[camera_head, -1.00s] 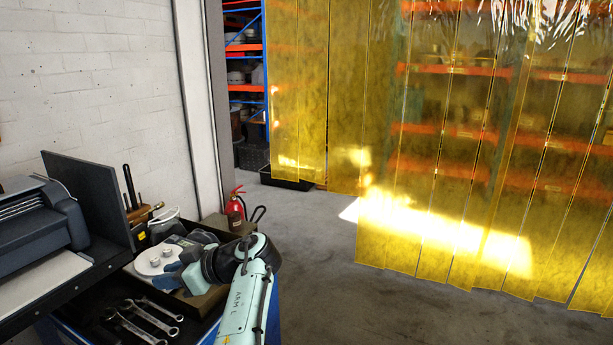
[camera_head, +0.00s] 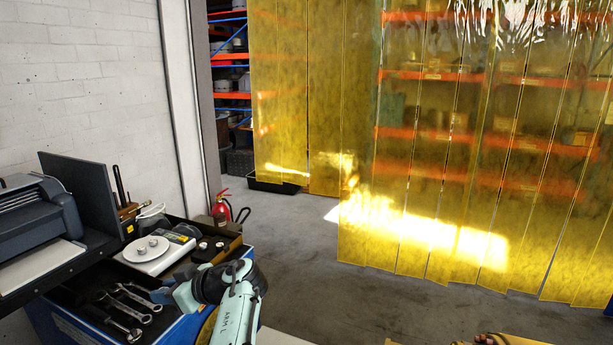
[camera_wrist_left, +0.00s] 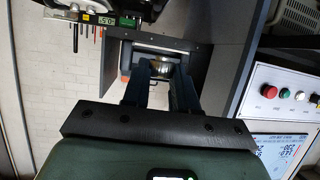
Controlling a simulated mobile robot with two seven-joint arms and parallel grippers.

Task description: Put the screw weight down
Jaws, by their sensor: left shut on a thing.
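My left gripper (camera_head: 167,295) hangs over the front right of the tool cart, near the wrenches, fingers to the left. In the left wrist view, its two fingers (camera_wrist_left: 162,78) are shut on a small brassy metal piece (camera_wrist_left: 162,67), which I take for the screw weight; it is partly hidden between the fingertips. The head view does not show the held piece. Two small silvery weights (camera_head: 148,245) sit on the white round pan (camera_head: 138,254) of a scale, behind the gripper and apart from it. My right gripper is not in view.
Several wrenches (camera_head: 128,300) lie in the cart's dark tray. A dark block with round parts (camera_head: 207,247) is right of the scale. A grey machine (camera_head: 35,225) and upright panel (camera_head: 85,195) stand left. A yellow strip curtain (camera_head: 420,150) hangs beyond open floor.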

